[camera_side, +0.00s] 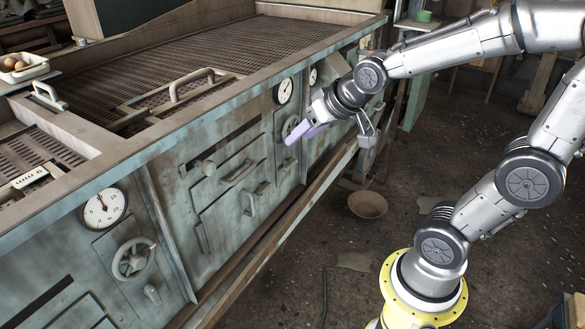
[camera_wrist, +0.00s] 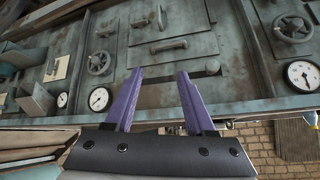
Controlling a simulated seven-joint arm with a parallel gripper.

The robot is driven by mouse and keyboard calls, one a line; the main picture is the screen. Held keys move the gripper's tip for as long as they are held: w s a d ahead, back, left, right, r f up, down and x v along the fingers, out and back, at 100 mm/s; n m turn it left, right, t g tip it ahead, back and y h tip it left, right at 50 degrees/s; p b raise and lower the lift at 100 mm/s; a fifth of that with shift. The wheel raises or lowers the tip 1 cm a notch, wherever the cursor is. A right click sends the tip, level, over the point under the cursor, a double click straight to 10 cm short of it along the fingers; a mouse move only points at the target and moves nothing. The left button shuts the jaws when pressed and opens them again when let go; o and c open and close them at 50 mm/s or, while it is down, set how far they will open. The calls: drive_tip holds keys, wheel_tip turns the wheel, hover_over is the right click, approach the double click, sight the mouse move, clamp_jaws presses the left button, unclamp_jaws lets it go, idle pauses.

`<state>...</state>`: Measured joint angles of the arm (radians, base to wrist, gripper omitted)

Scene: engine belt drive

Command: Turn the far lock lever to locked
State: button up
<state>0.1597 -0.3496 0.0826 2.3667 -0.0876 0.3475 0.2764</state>
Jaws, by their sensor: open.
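The machine's grey-green front panel (camera_side: 226,200) carries several small handles, and I cannot tell for sure which is the far lock lever. Another small lever shape (camera_wrist: 107,28) is beyond the far handwheel (camera_wrist: 99,63). My gripper (camera_side: 303,132), with purple fingers, is open and empty before the far handwheel, touching no lever that I can see.
A curved door handle (camera_wrist: 168,46) and a round knob (camera_wrist: 212,66) stick out from the panel. The near handwheel (camera_side: 134,258) and a dial gauge (camera_side: 104,208) are at lower left. A ledge runs along the machine's foot. A bowl (camera_side: 367,205) lies on the floor.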

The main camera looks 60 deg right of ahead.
drive_tip(key=w+d+f+m+t+h, duration=0.1)
drive_tip(key=w+d+f+m, duration=0.15)
drive_tip(key=w+d, duration=0.3)
drive_tip(key=w+d+f+m+t, duration=0.1)
drive_tip(key=w+d+f+m, duration=0.1)
drive_tip(key=w+d+f, duration=0.35)
drive_tip(key=m+t+h, duration=0.2)
drive_tip(key=m+t, duration=0.3)
drive_tip(key=m, duration=0.4)
approach(292, 166)
drive_tip(key=w+a+r, duration=0.4)
drive_tip(key=r, duration=0.1)
drive_tip(key=s+d+f+m+t+h, duration=0.1)
drive_tip(key=s+f+m+t+h, duration=0.1)
drive_tip(key=s+f+m, duration=0.45)
drive_tip(key=shift+n, duration=0.8)
drive_tip(key=x, duration=0.8)
drive_tip(key=d+x, duration=0.1)
drive_tip(key=x, duration=0.3)
drive_tip(key=shift+w+f, duration=0.15)
drive_tip(key=shift+f, duration=0.2)
clamp_jaws()
